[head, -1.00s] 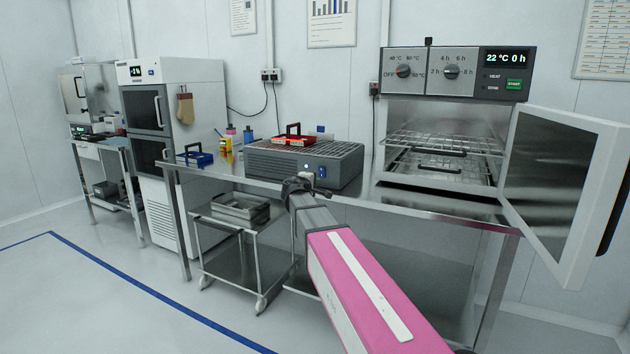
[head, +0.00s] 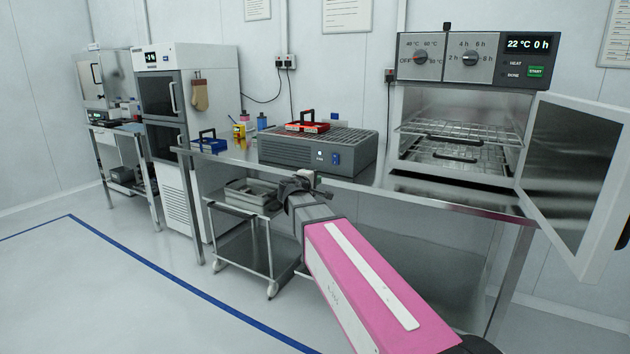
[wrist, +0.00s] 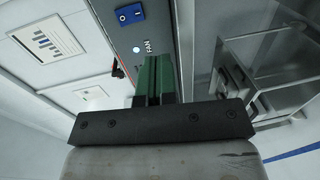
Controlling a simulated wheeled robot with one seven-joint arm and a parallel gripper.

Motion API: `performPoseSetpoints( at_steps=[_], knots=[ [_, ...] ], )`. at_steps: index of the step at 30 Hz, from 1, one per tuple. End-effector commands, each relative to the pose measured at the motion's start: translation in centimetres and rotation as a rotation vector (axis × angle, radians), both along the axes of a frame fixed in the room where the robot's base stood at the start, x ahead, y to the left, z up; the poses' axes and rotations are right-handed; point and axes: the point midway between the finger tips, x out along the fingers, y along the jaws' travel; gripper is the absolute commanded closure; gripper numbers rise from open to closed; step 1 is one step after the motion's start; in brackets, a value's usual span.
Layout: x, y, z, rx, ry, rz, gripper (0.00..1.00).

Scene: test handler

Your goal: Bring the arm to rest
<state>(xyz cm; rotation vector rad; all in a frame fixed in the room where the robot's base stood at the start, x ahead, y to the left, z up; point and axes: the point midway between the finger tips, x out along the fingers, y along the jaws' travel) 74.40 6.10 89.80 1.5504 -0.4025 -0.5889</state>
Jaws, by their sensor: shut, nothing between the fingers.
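My arm reaches forward from the bottom right of the head view, its pink link in front of the bench. My gripper (head: 300,183) is near the front edge of the steel bench, in front of the grey fan unit (head: 310,154); its fingertips are hard to make out there. In the wrist view my gripper (wrist: 157,78) shows two green fingers lying together, shut and empty. The fan unit (wrist: 125,35), with its blue switch and FAN label, is just beyond the fingers. I cannot tell the exact gap between them.
The oven (head: 470,58) stands on the bench with its door (head: 572,170) swung open to the right. A red carrier (head: 307,126) sits on the fan unit, a blue carrier (head: 209,143) to its left. A trolley (head: 245,255) stands below. Floor at left is clear.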

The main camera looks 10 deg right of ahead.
Motion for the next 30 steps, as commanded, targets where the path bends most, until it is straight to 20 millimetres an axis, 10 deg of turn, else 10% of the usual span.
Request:
performPoseSetpoints(
  at_steps=[5,11,21,30],
  knots=[
    [-1.0,-1.3,-2.3,0.067,0.033,-0.032,1.00],
    [-5.0,-5.1,-10.2,0.312,0.153,-0.160,1.00],
    [-17.2,-8.4,-25.6,0.884,0.445,-0.497,1.00],
    [-25.6,-6.7,-31.9,1.268,0.641,-0.727,1.00]
  ],
)
